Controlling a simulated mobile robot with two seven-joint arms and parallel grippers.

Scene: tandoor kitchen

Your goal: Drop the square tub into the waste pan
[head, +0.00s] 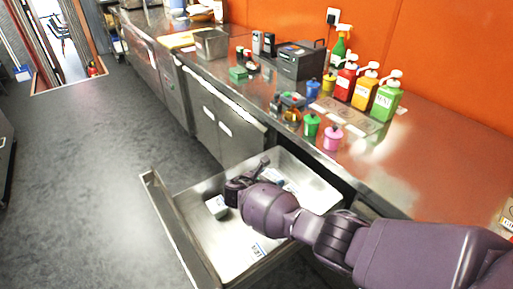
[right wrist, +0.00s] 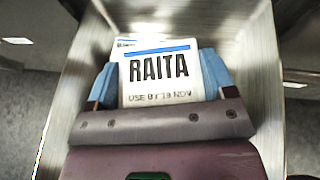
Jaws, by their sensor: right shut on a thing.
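The square tub (right wrist: 165,75) is white with a blue stripe and the label RAITA. In the right wrist view it sits between the blue fingers of my right gripper (right wrist: 157,86), which is shut on it. In the head view my right gripper (head: 236,190) is over the open steel drawer (head: 180,222), and a white tub (head: 217,206) shows just below it. A steel pan (head: 211,44) stands far back on the counter; I cannot tell whether it is the waste pan. My left gripper is not in view.
Other small labelled items lie in the drawer, one near its front (head: 258,250). The counter (head: 410,150) holds red, orange and green bottles (head: 363,88), small coloured pots and a dark box (head: 302,60). The grey floor (head: 90,160) at left is clear.

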